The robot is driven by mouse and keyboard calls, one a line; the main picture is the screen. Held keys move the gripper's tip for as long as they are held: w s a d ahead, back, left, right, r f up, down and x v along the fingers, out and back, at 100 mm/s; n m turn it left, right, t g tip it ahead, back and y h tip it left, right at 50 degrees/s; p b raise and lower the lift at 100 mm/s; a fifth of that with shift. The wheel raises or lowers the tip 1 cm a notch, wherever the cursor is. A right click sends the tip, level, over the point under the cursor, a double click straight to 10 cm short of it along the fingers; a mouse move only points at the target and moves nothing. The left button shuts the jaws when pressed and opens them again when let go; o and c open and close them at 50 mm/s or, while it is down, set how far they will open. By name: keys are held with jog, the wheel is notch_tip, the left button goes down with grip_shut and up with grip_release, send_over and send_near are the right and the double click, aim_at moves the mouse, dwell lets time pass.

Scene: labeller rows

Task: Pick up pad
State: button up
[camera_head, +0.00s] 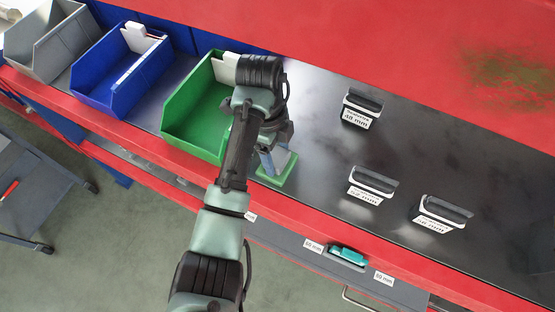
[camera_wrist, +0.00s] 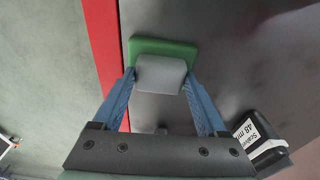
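The pad appears to be a green rectangular plate with a light grey block on top. In the wrist view, the green plate (camera_wrist: 190,48) lies ahead of my gripper (camera_wrist: 159,76), and the grey block (camera_wrist: 161,74) is between the two blue fingers. The fingers are apart, one close to each side of the block; whether they touch it cannot be told. In the head view, my gripper (camera_head: 267,160) points down over the green plate (camera_head: 287,178) near the bench's front edge, and my arm partly hides the block.
A green bin (camera_head: 190,118) stands just left of my gripper, with a blue bin (camera_head: 118,75) and grey bin (camera_head: 50,42) beyond. Several black-and-white labelled blocks (camera_head: 362,108) stand on the dark worktop to the right. A teal item (camera_head: 348,256) sits on the front drawer. Dark worktop between is clear.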

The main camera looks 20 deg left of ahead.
aim_at(276, 156)
jog(key=c, duration=0.4)
jog(key=shift+r, duration=0.1)
jog(key=shift+c, duration=0.2)
jog(key=shift+r, duration=0.35)
notch_tip(276, 156, up, 9)
jog(key=p, duration=0.4)
